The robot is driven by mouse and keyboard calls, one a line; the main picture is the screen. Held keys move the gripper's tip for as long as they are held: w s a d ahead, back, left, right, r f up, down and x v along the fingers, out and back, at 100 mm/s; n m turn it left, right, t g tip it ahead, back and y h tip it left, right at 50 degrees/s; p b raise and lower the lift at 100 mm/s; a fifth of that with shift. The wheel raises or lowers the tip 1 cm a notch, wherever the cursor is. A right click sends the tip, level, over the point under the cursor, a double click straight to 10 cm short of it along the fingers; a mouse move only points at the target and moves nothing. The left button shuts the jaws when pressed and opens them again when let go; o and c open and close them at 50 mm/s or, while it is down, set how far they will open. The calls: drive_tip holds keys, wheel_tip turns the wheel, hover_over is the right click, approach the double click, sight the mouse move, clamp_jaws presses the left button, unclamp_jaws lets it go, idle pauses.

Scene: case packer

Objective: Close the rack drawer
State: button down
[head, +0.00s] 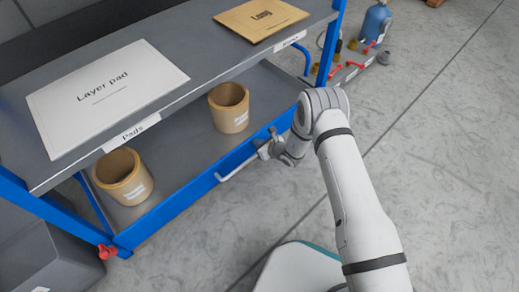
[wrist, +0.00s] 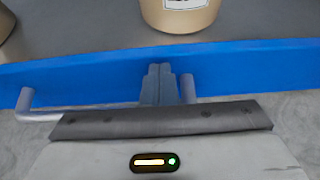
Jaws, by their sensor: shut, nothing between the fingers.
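The rack drawer (head: 180,203) is a grey tray with a blue front (wrist: 225,68), low in a blue-framed rack. A light grey bar handle (head: 238,166) runs along its front; its ends also show in the wrist view (wrist: 25,98). My gripper (head: 264,146) is at the drawer front near the right end of the handle. In the wrist view my gripper (wrist: 160,72) is shut and empty, its fingertips against or very close to the blue front, just left of the handle's right end. I cannot tell whether they touch. My gripper body hides the handle's middle in that view.
Two tan rolls (head: 123,177) (head: 229,107) stand in the drawer. The grey shelf above holds a white layer pad (head: 106,94) and a brown pad (head: 261,18). A red knob (head: 107,252) is at the lower left post.

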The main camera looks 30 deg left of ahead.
drive_tip(key=shift+w+a+r, duration=0.1)
drive_tip(key=shift+a+r, duration=0.15)
drive_tip(key=shift+a, duration=0.25)
drive_tip(key=d+f+p+v, duration=0.1)
drive_tip(key=p+v, duration=0.4)
drive_tip(key=v, duration=0.9)
drive_tip(key=shift+d+f, duration=0.3)
drive_tip(key=shift+f, duration=0.45)
